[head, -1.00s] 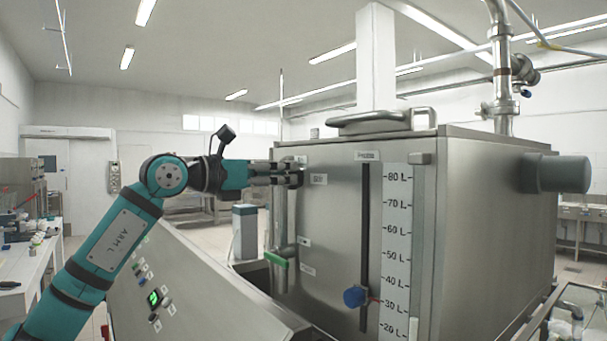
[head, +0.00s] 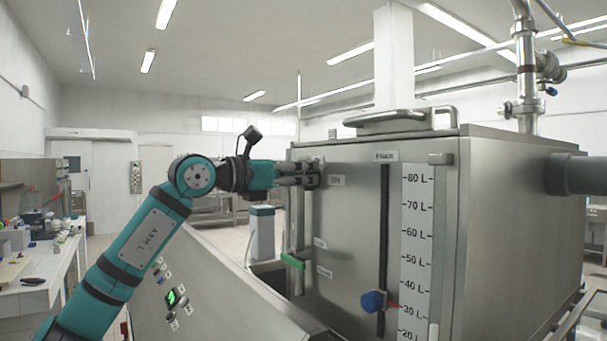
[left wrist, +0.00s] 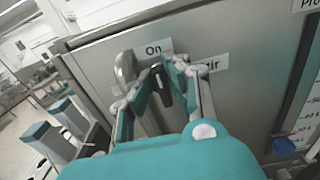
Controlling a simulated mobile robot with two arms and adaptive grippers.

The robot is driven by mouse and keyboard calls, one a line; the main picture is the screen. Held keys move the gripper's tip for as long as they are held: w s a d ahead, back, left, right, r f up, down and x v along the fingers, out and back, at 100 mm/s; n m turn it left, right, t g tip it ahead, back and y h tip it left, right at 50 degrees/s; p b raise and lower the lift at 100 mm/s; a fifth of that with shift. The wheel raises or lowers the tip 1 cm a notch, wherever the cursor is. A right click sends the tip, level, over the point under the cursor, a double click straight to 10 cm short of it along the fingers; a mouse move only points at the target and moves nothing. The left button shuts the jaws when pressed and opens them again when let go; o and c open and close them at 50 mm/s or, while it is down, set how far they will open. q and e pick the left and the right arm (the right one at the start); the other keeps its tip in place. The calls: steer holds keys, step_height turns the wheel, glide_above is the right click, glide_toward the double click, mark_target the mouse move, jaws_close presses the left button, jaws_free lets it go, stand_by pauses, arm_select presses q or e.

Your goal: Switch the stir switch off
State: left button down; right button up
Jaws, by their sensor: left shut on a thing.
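The stir switch (left wrist: 163,88) is a small dark lever on the steel tank's front wall, between the "On" label (left wrist: 153,48) and the partly covered "Stir" label (left wrist: 212,64). My left gripper (left wrist: 165,72) is at it, with its fingers closed around the dark lever in the left wrist view. In the head view the left gripper (head: 312,175) reaches the tank's upper left front, and its fingers hide most of the switch. The "Stir" label (head: 337,181) shows just right of the fingertips. My right gripper is not in view.
The steel tank (head: 350,230) fills the right side, with a litre scale (head: 416,250) and a blue knob (head: 374,301). A green-handled valve (head: 293,260) sits below the gripper. A sloped control panel (head: 215,290) lies in front, beside my left arm.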

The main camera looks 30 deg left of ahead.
arm_select(q)
steer(key=shift+n, duration=0.3)
steer(key=n, duration=0.8)
steer(key=shift+w+a+f+p, duration=0.15)
steer(key=shift+w+a+p, duration=0.05)
steer(key=shift+a+p, duration=0.2)
steer(key=shift+a+f+n+p, duration=0.1)
steer(key=shift+f+n, duration=0.05)
steer(key=shift+n, duration=1.4)
steer(key=shift+f+n+p, duration=0.15)
steer(key=shift+f+n, duration=0.05)
steer(key=shift+n, duration=1.3)
steer(key=shift+a+f+n+p, duration=0.1)
steer(key=shift+f+n, duration=0.05)
steer(key=shift+n, duration=1.4)
steer(key=c, duration=1.4)
jaws_free()
steer(key=shift+w, duration=0.1)
steer(key=shift+o, duration=0.2)
